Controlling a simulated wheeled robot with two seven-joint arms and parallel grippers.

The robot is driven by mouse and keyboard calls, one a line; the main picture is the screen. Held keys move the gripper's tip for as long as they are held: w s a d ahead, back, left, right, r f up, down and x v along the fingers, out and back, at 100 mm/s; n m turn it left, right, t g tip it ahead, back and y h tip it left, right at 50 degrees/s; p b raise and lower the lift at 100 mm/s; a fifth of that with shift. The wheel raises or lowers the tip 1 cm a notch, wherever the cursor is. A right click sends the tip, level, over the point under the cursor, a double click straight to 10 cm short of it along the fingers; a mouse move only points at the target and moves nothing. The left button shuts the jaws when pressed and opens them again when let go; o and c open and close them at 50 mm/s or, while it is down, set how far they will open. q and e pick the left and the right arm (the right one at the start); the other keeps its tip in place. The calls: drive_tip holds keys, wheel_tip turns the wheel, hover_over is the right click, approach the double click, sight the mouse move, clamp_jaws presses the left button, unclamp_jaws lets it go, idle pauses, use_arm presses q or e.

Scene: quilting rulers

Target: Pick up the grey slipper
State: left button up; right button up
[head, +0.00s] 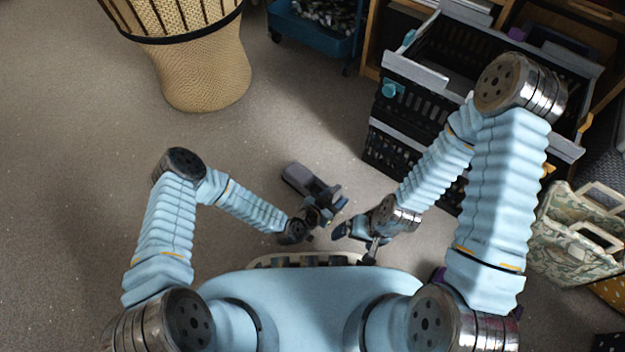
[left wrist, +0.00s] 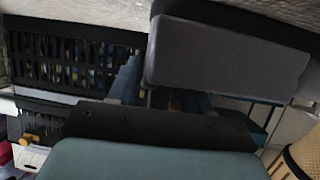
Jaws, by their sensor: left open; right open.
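The grey slipper (head: 300,178) looks like a dark grey shape at the middle of the head view, just up and left of my left gripper (head: 327,194). In the left wrist view a grey slab with dark edges, which I take as the slipper (left wrist: 225,55), is large and close, by the open fingers (left wrist: 160,88). It overlaps one finger, and I cannot tell whether they touch. My left gripper is open. My right gripper (head: 352,243) is open, lower and to the right, apart from the slipper, and no object shows in it.
Black crates (head: 450,70) stand at the upper right. A woven basket (head: 200,70) stands at the upper left, with a blue cart (head: 310,28) beside it. A patterned bag (head: 580,235) is at the right. The carpet (head: 80,150) is clear on the left.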

use_arm(q)
drive_tip(key=shift+c, duration=0.5)
clamp_jaws()
drive_tip(key=shift+r, duration=0.15)
